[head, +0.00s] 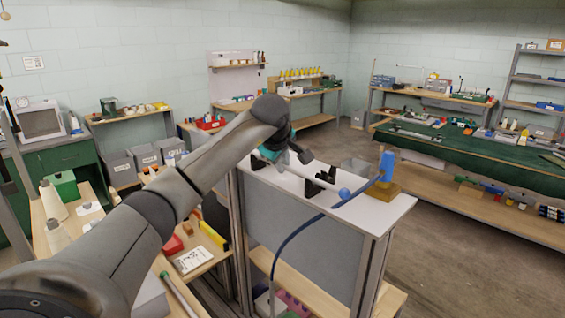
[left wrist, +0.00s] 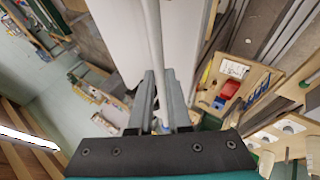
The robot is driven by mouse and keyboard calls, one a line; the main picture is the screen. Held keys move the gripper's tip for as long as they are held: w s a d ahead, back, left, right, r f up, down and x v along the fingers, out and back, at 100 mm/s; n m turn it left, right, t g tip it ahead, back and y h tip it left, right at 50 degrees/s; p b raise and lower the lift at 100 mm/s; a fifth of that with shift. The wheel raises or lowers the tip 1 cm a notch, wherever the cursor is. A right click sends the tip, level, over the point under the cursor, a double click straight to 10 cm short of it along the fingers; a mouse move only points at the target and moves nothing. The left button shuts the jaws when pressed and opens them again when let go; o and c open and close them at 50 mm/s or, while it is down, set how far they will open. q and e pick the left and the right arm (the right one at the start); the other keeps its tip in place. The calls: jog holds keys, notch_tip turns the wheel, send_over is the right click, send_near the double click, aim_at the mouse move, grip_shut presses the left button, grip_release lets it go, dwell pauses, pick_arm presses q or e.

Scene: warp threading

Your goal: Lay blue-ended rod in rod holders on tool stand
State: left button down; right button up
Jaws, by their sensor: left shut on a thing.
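The tool stand (head: 357,213) has a white top, near the middle of the head view. Black rod holders (head: 312,187) stand on it. The pale rod (head: 302,172) runs at a slant across the stand top, with its blue ball end (head: 344,193) toward the front right. My left gripper (head: 298,155) is over the back left of the stand, shut on the rod. The left wrist view shows the rod (left wrist: 152,35) running between the gripper's fingers (left wrist: 160,98). Whether the rod touches the holders cannot be told. My right gripper is not in view.
A blue tool on a wooden block (head: 383,190) stands at the stand's right end, with a blue hose (head: 290,238) hanging over the front. A side table (head: 188,262) with cards and a yellow item is left of the stand. Open floor lies to the right.

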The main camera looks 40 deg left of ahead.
pick_arm(q)
jog(key=shift+f, duration=0.1)
dwell(0.3)
jog(key=shift+f, duration=0.35)
jog(key=c, duration=0.8)
grip_release()
jog(key=shift+s+d+r+b, duration=0.15)
jog(key=shift+s+r+b, duration=0.2)
jog(key=shift+r, duration=0.15)
jog(key=b+v, duration=0.1)
jog(key=v, duration=1.3)
